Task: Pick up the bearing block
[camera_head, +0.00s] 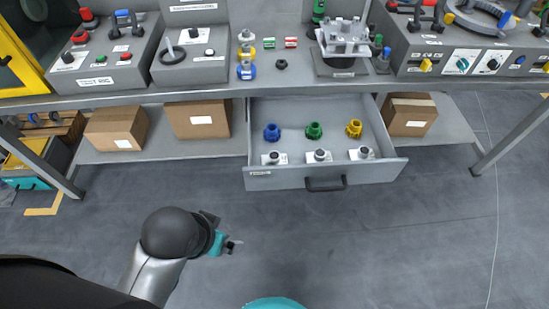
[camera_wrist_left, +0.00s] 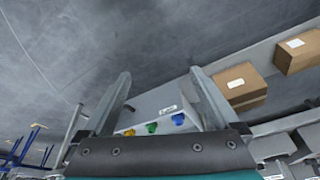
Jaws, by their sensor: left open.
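No part is clearly marked as the bearing block. Candidates in the head view are small white-based blocks with grey round tops, left (camera_head: 273,157), middle (camera_head: 319,155) and right (camera_head: 361,153), in a row along the front of the open drawer (camera_head: 268,180). A larger silver block (camera_head: 344,38) stands on a dark base on the bench. My left gripper (camera_head: 236,243) is over the floor, in front and left of the drawer, touching nothing. In the left wrist view its fingers (camera_wrist_left: 160,98) are apart and empty, with the drawer beyond them. My right gripper is not seen.
Blue (camera_head: 271,132), green (camera_head: 314,130) and yellow (camera_head: 354,128) parts sit behind the blocks in the drawer. Cardboard boxes, left (camera_head: 117,128), centre (camera_head: 197,119) and right (camera_head: 408,116), stand on the shelf. The bench edge (camera_head: 200,92) overhangs the drawer's back. The floor in front is clear.

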